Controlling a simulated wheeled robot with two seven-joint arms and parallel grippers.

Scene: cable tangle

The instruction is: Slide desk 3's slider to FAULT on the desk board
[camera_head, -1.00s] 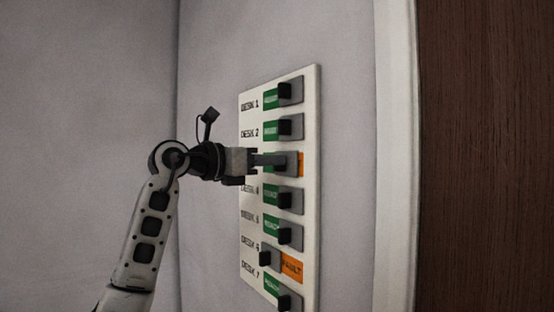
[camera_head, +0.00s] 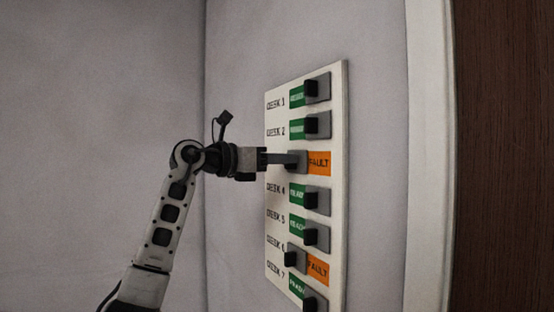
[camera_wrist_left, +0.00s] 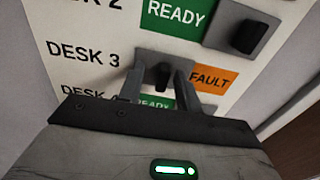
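The desk board (camera_head: 340,185) is a white panel on the wall with a column of sliders. Desk 3's slider (camera_head: 300,161) sits at the left of its row, and an orange FAULT label (camera_head: 318,163) shows to its right. The label also shows in the left wrist view (camera_wrist_left: 209,79). My left gripper (camera_head: 297,159) reaches it from the left. My right gripper is out of view.
Desk 2's slider (camera_head: 312,126) above and desk 4's slider (camera_head: 311,199) below sit at the right, showing green. Desk 6's slider (camera_head: 292,257) sits at the left with orange FAULT showing. A white door frame (camera_head: 428,150) stands right of the board.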

